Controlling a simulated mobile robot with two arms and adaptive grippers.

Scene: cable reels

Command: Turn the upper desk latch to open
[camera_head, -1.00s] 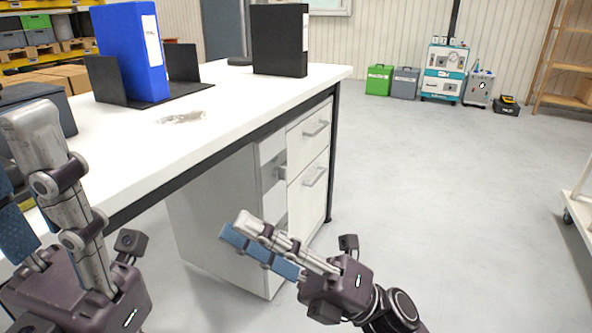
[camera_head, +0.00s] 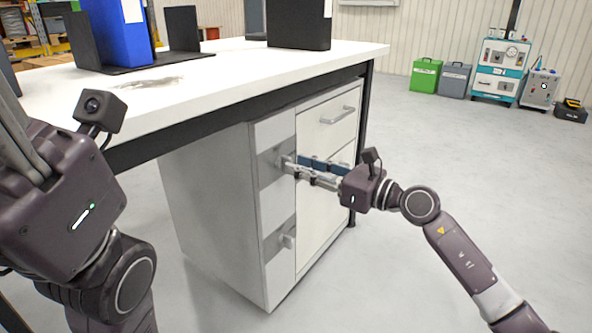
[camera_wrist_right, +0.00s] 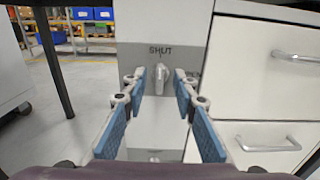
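The upper desk latch (camera_head: 283,161) is a small grey knob on a grey plate on the cabinet front. In the right wrist view the latch (camera_wrist_right: 158,73) stands upright under the word SHUT; a label at its right is mostly hidden by a finger. My right gripper (camera_wrist_right: 159,78) is open, its blue-padded fingertips on either side of the latch, with gaps visible. In the head view the right gripper (camera_head: 298,168) is at the upper plate. My left gripper (camera_head: 18,140) is at the left edge, partly cut off, so its opening cannot be judged.
A lower latch (camera_head: 287,238) sits below on the same cabinet. Drawers with bar handles (camera_head: 338,115) are right of the latches. The white desk top (camera_head: 230,62) overhangs above, holding binders (camera_head: 122,30).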

